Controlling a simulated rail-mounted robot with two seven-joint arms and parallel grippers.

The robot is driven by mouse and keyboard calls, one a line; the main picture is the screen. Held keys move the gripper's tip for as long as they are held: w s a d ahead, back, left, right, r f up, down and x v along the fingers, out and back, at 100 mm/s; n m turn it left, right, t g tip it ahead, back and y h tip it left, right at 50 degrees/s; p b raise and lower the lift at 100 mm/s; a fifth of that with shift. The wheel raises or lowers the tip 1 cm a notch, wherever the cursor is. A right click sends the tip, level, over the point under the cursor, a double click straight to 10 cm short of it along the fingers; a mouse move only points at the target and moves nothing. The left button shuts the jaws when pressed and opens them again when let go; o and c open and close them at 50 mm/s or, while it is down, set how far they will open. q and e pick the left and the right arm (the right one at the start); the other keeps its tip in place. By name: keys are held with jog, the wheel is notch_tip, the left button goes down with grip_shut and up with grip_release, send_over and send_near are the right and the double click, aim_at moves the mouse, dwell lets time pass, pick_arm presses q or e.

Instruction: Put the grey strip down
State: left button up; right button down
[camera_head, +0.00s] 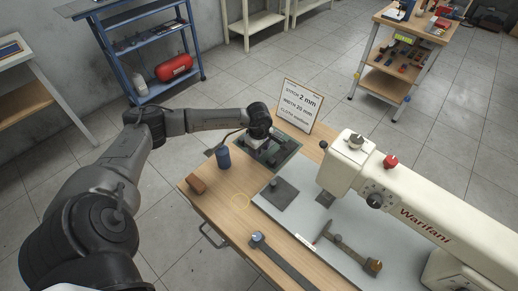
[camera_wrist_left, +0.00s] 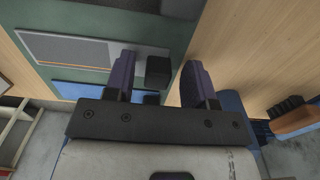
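A blue strip (camera_wrist_left: 85,94) lies beside the grey one, partly hidden by the gripper. My right gripper is not in view.
A blue cylinder (camera_head: 223,158) and a brown brush (camera_head: 196,186) stand left of the tray. A lettered sign (camera_head: 299,106) stands behind it. A dark plate (camera_head: 283,196) and the cream sewing machine (camera_head: 420,205) are to the right.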

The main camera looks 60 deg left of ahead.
pick_arm(q)
jog(key=shift+r, duration=0.3)
notch_tip(320, 180, up, 12)
jog(key=p, duration=0.2)
jog(key=shift+f, duration=0.15)
dwell(0.8)
